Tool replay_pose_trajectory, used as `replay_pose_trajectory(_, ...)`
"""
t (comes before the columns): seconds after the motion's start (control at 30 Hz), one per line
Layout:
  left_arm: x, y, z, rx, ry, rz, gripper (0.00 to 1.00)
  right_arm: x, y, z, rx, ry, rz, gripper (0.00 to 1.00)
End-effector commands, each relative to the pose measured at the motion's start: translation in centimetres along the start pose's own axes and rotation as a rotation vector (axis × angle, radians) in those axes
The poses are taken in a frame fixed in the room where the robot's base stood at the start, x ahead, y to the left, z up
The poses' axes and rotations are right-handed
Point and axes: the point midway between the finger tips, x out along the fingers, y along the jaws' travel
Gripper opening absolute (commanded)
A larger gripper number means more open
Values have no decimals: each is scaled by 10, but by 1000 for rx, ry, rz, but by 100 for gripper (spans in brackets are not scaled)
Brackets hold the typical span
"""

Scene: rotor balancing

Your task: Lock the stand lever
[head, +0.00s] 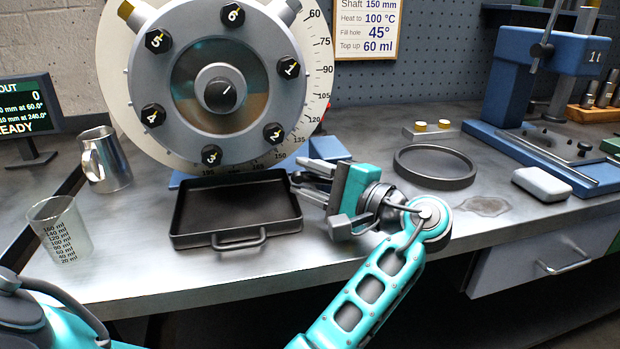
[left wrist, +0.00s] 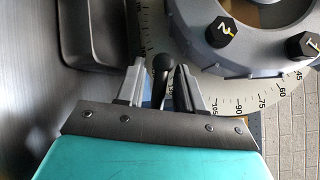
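The stand lever shows in the left wrist view as a dark rod with a round black knob (left wrist: 162,64). My left gripper (head: 299,181) is at the lower right of the large rotor (head: 158,100), by the blue stand (head: 329,148). In the left wrist view its two fingers (left wrist: 160,76) are apart, one on each side of the lever, with narrow gaps showing beside the knob. In the head view I cannot make out the lever; the gripper probably covers it. My right gripper is not in view.
A black tray (head: 184,240) sits below the rotor, just left of my left gripper. A dark ring (head: 435,181) lies to the right. A measuring beaker (head: 62,240) and a metal jug (head: 106,161) stand at the left. A blue press (head: 515,95) stands at the right.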

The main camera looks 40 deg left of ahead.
Motion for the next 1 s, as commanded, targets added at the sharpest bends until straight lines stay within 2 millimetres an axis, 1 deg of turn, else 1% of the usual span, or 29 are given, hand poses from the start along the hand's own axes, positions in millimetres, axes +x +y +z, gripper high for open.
replay_pose_trajectory(0.03, 0, 0, 0, 0, 0, 0, 31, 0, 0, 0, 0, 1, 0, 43)
replay_pose_trajectory(0.3, 0, 0, 0, 0, 0, 0, 5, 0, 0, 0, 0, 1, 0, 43)
replay_pose_trajectory(0.37, 0, 0, 0, 0, 0, 0, 0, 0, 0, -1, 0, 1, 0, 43)
replay_pose_trajectory(0.77, -1, 0, 0, 1, 0, 1, 0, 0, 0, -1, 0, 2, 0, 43)
replay_pose_trajectory(0.87, -1, -1, 0, 9, -2, -4, 0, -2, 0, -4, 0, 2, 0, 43)
replay_pose_trajectory(1.0, -1, -6, 2, 40, -10, -27, 0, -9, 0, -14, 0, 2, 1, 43)
